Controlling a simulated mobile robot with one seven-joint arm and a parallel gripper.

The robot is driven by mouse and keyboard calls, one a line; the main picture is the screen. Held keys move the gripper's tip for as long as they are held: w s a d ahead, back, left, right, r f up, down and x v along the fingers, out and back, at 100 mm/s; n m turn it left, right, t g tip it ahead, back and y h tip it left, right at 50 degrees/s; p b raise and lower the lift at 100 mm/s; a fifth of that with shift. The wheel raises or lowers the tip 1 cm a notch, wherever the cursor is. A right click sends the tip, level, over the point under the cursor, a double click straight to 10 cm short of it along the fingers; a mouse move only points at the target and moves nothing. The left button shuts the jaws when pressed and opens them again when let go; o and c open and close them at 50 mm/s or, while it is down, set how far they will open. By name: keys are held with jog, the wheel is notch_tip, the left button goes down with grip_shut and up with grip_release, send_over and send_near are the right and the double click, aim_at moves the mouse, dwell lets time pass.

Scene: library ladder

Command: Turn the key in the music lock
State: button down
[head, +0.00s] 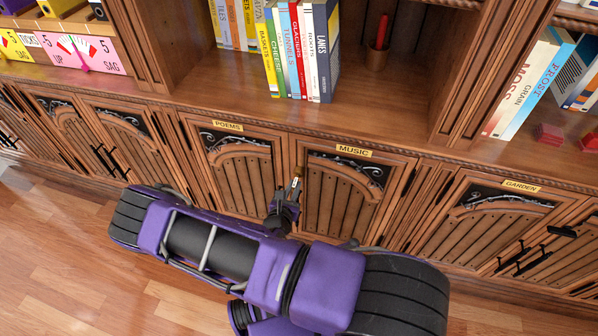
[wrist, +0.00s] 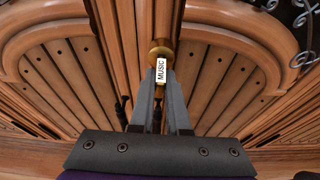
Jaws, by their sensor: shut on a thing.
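The music cabinet door (head: 338,200) has a brass plate reading MUSIC (head: 353,151) above it. In the wrist view a round brass lock (wrist: 161,51) sits on the upright wood between two doors. A key with a white MUSIC tag (wrist: 161,71) is at the lock, and its tip is hidden, so I cannot tell how deep it sits. My gripper (wrist: 161,88) is shut on the key, the fingers on either side of the tag. In the head view my gripper (head: 291,196) is at the left edge of the music door; the key is small there.
The poems door (head: 238,170) is just left and the garden door (head: 500,225) is to the right; both look shut. Books (head: 300,50) stand on the shelf above. A red object (head: 382,31) stands in a holder. Wooden floor (head: 60,240) lies open at left.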

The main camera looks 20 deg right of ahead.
jog(key=shift+w+d+m+t+y+p, duration=0.15)
jog(key=shift+m+t+y+p, duration=0.2)
jog(key=shift+m+p, duration=0.65)
jog(key=shift+r, duration=0.15)
jog(key=shift+m+p, duration=0.4)
jog(key=shift+p, duration=0.05)
jog(key=shift+m+t+y+p, duration=0.3)
jog(key=shift+m+p, duration=0.25)
jog(key=shift+m, duration=0.25)
jog(key=shift+m+t+y+p, duration=0.3)
jog(key=shift+m+p, duration=0.2)
jog(key=shift+m, duration=0.7)
